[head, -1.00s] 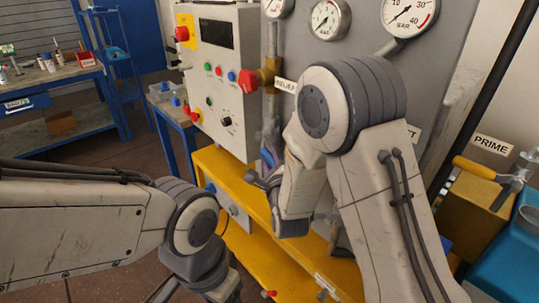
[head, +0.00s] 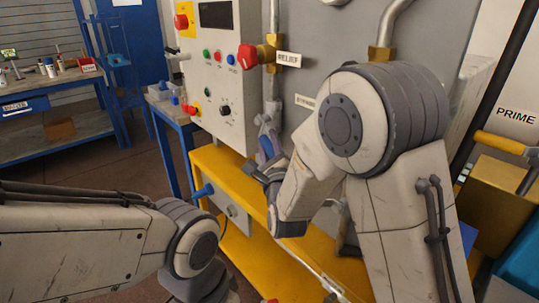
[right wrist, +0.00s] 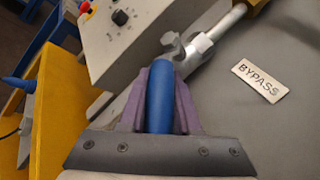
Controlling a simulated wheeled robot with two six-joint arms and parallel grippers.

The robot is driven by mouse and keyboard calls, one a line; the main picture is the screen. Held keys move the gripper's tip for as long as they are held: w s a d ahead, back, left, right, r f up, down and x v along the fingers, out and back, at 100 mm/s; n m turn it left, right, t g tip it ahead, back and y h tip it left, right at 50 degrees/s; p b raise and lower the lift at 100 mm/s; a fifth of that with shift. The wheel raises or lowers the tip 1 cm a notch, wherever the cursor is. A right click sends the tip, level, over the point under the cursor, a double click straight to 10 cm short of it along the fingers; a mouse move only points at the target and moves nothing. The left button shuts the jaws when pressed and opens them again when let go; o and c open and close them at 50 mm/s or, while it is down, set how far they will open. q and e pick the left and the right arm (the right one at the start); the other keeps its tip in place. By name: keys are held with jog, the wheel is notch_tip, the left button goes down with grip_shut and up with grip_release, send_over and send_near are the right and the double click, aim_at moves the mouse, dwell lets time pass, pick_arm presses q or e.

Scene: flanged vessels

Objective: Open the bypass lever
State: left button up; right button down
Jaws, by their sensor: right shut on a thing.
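The bypass lever has a blue handle (right wrist: 160,100), upright in the right wrist view, joined near its top to a metal valve fitting (right wrist: 190,50) on a pipe. My right gripper (right wrist: 160,105) is shut on this handle, with a purple finger on each side of it. In the head view the right gripper (head: 267,148) is at the pipe in front of the grey panel, and my arm partly hides it. The BYPASS label (right wrist: 258,80) is right of the lever; in the head view it is partly covered. My left gripper is out of view below the left arm.
The red-handled relief valve (head: 248,57) is above, with its RELIEF label (head: 289,59). A control box (head: 215,85) with buttons stands left of the pipe. A yellow bench (head: 225,172) runs below. A yellow-handled part (head: 498,142) is at the right by the PRIME label (head: 515,116).

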aim_at(271, 157)
dwell(0.4)
jog(key=c, duration=0.6)
grip_release()
jog(key=shift+a, duration=0.1)
jog(key=b+v, duration=0.1)
jog(key=v, duration=0.4)
jog(key=shift+s+f, duration=0.2)
jog(key=shift+b+v, duration=2.5)
jog(key=shift+b, duration=3.6)
